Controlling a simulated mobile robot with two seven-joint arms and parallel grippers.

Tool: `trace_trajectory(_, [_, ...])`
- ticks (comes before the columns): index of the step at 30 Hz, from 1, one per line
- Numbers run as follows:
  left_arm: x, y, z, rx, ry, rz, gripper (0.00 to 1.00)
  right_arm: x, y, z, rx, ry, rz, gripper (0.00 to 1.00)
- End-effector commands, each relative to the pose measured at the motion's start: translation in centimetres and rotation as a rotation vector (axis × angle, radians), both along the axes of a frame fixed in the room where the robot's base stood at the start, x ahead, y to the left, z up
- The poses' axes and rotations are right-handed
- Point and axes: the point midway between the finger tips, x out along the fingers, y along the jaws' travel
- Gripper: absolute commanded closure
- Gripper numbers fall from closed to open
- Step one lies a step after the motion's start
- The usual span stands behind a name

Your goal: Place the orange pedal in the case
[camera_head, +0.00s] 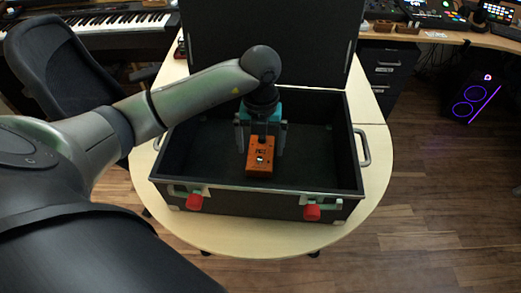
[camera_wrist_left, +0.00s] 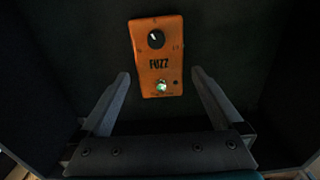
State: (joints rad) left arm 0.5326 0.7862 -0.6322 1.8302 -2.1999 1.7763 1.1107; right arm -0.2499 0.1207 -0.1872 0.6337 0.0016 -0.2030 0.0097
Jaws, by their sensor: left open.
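The orange pedal (camera_head: 260,157), marked "FUZZ", lies face up inside the open black case (camera_head: 345,150). It also shows in the left wrist view (camera_wrist_left: 157,72), resting on the dark case floor. My left gripper (camera_head: 260,143) reaches down into the case over the pedal. Its two fingers are spread wide, one on each side of the pedal's near end in the wrist view, with gaps between them and the pedal. The gripper is open and holds nothing. My right gripper is not in view.
The case stands on a round wooden table (camera_head: 215,237) with its lid (camera_head: 268,40) raised at the back. Red latches (camera_head: 312,212) are on its front. The case floor right of the pedal is clear. A chair (camera_head: 55,75) and a keyboard (camera_head: 95,22) stand at left.

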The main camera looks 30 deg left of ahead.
Motion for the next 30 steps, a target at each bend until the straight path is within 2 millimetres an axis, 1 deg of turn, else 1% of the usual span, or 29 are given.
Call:
trace_trajectory(1, [0.1, 0.1, 1.7, 0.001, -0.006, -0.001, 0.0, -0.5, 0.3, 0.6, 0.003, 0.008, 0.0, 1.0])
trace_trajectory(6, [0.1, 0.0, 5.2, 0.001, -0.005, -0.001, 0.0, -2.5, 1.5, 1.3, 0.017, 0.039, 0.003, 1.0])
trace_trajectory(9, [0.1, 0.0, 6.7, 0.001, -0.003, 0.0, 0.0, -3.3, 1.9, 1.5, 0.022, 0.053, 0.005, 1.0])
trace_trajectory(12, [0.1, 0.0, 7.8, 0.0, -0.002, 0.0, 0.0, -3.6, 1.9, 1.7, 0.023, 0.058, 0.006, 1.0])
trace_trajectory(17, [0.0, 0.0, 8.4, 0.0, -0.001, 0.0, 0.0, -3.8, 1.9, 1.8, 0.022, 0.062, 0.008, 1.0])
trace_trajectory(30, [0.0, 0.0, 8.3, 0.0, 0.0, 0.0, 0.0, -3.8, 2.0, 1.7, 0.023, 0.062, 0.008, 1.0])
